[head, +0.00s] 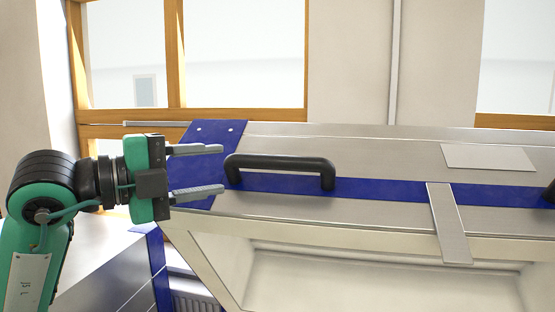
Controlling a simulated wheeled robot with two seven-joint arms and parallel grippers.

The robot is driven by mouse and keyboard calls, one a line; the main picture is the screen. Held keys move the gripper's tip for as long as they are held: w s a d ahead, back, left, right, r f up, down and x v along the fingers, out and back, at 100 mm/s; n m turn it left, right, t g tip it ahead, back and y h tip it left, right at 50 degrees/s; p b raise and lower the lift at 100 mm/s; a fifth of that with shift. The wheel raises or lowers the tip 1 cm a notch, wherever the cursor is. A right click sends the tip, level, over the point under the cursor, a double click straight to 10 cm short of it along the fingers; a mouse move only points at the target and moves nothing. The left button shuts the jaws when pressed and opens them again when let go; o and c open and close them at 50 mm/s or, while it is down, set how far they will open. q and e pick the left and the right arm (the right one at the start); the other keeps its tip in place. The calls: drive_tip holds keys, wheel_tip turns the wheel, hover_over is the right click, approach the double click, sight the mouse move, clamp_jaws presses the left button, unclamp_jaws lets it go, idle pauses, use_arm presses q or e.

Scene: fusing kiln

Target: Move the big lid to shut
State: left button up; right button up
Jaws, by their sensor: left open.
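The big lid (375,215) of the kiln is a metal-grey and blue cover, tilted up so that its pale inner side (380,285) shows at the bottom. A black bar handle (280,163) is fixed on its blue band, at the left part of the lid. My left gripper (222,170) comes in from the left and is open, its two grey fingers pointing right. The fingertips are at the left end of the handle, one above and one below it in the picture. I cannot tell whether they touch it. My right gripper is not in view.
A metal strap (448,222) hangs over the lid's front edge, and a blank plate (488,157) lies on its top. Part of a second black handle (550,192) shows at the right edge. A grey metal surface (105,250) lies below my left arm. Windows and a wall stand behind.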

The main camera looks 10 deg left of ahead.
sight(268, 163)
use_arm(q)
drive_tip(key=p+x, duration=0.4)
drive_tip(key=x, duration=0.7)
drive_tip(key=shift+d, duration=0.1)
drive_tip(key=shift+w+d+p, duration=0.3)
drive_tip(key=shift+w+d, duration=0.1)
drive_tip(key=shift+w, duration=0.05)
drive_tip(key=shift+f, duration=0.1)
clamp_jaws()
